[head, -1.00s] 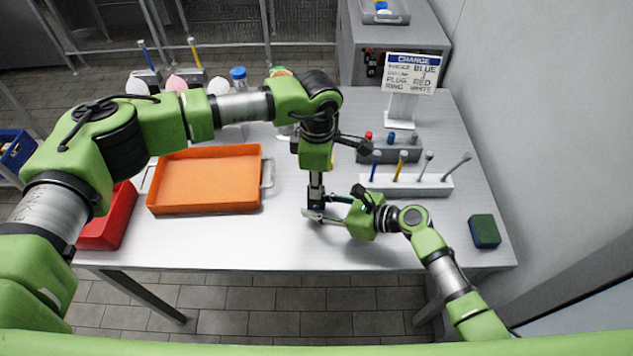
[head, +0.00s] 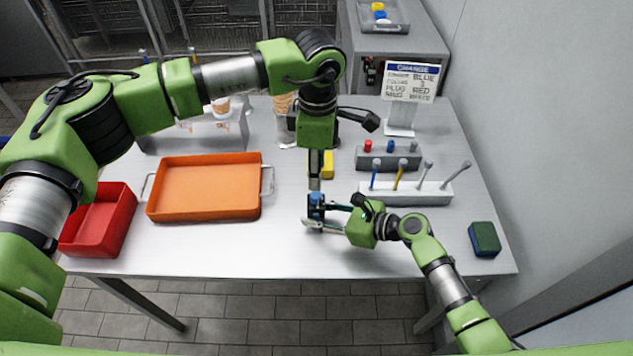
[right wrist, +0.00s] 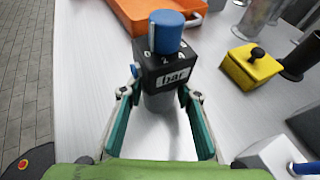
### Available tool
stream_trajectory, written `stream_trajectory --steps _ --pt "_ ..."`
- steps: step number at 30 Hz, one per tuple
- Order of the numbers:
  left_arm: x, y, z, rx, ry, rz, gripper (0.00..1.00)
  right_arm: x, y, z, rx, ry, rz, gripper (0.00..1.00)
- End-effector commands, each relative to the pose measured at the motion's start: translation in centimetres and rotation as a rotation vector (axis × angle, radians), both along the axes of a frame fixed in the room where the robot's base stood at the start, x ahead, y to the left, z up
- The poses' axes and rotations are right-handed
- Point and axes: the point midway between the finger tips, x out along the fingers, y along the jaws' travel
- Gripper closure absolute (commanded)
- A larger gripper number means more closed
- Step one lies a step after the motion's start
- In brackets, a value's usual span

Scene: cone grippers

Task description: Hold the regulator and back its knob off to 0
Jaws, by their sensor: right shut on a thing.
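The regulator has a black body (right wrist: 165,72) with a "bar" label, a blue knob (right wrist: 169,30) on top and a grey lower part. The knob carries a pale pointer line on its left side; the small marks around it are too small to read surely. In the head view the regulator (head: 316,210) stands upright near the table's front. My right gripper (head: 322,217) is shut on its body from the right, one finger on each side. My left gripper (head: 315,175) points down just above the blue knob; its fingers are partly hidden, and I cannot tell whether they are apart.
An orange tray (head: 205,188) and a red bin (head: 97,222) lie to the left. A yellow block with a black knob (right wrist: 252,64) stands behind the regulator. A white rack (head: 405,194), a grey rack (head: 389,160) and a sponge (head: 484,239) are to the right. A sign (head: 411,82) stands behind.

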Motion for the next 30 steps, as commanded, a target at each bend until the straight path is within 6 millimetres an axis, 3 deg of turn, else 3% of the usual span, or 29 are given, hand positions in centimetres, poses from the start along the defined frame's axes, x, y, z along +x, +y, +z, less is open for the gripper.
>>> stream_trajectory --steps 3,7,20,21,22,23,30 --pt "0.0 0.0 2.0 0.0 -0.002 0.0 0.65 0.1 0.0 0.1 0.002 -0.001 0.0 0.97" --pt "-0.1 0.0 3.1 0.0 0.0 0.0 0.65 0.1 0.0 0.1 0.002 -0.001 0.0 0.97" --pt "-0.1 0.0 3.6 0.0 0.0 0.0 0.65 0.0 0.0 0.1 0.002 -0.001 0.0 0.97" --pt "-0.1 0.0 3.6 0.0 0.0 0.0 0.65 0.0 0.0 0.1 0.002 -0.001 0.0 0.62" --pt "-0.1 0.0 3.5 0.0 0.0 0.0 0.65 0.0 0.0 0.1 0.002 -0.001 0.0 0.54" --pt "-0.1 0.0 3.5 0.0 0.0 0.0 0.65 0.0 0.0 0.1 0.002 -0.001 0.0 0.5" --pt "-0.1 0.0 3.5 0.0 0.0 0.0 0.65 0.0 0.0 0.1 0.001 0.0 0.0 0.5"
